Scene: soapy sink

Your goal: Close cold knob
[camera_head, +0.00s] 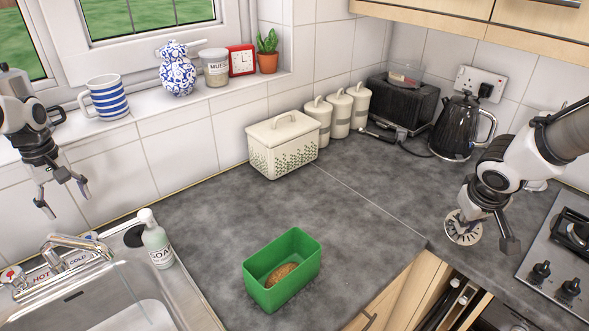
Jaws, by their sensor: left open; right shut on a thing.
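The sink tap (75,242) stands at the lower left, behind the basin. The cold knob (92,237) is at the right end of the tap, near the "COLD" label. The hot knob (13,277) is at the left end. A thin, pale streak of what looks like water runs from the spout into the basin. My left gripper (65,200) is open and empty, above and behind the tap, apart from it. My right gripper (487,226) is shut on a white round slotted thing (463,229) above the right-hand counter, far from the sink.
A soap bottle (157,244) stands close to the right of the cold knob. A green tub (258,281) with a brown sponge-like thing (284,273) is on the counter. A bread bin (282,150), toaster (403,101) and black kettle (457,127) stand at the back.

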